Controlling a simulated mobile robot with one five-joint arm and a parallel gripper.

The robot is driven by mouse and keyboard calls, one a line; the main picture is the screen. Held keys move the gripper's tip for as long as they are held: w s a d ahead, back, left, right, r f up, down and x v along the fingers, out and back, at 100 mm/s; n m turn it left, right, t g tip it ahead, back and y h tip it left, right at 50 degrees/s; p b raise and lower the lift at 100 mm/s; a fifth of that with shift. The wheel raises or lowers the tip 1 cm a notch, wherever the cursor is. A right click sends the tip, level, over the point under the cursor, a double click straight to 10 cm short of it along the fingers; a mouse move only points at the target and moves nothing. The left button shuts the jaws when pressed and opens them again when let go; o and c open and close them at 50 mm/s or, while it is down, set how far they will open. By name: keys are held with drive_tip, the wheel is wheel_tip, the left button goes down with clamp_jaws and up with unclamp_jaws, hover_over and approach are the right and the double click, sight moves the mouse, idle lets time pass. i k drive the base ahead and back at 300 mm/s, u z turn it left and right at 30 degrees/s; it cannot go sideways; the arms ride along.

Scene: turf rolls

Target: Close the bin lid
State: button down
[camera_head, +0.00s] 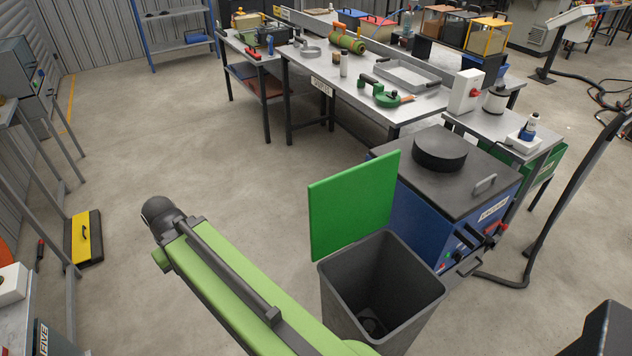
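The bin (410,306) is a dark grey, open-topped container at the lower middle of the head view. Its green lid (352,204) stands raised, roughly upright, at the back left rim, so the bin is open. I can see down into the bin, where a small dark round shape shows at the bottom. My green arm reaches in from the bottom, left of the bin, and its dark joint shows at the upper left end. My gripper is not in view.
A blue machine with a dark top (432,175) stands close behind and right of the bin. Metal workbenches (365,85) with tools stand at the back. A yellow and black case (84,238) is on the floor at left. The floor between is clear.

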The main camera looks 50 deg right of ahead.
sight(345, 207)
drive_tip(key=i, duration=3.35)
drive_tip(key=u, duration=4.3)
drive_tip(key=i, duration=0.1)
drive_tip(key=u, duration=3.15)
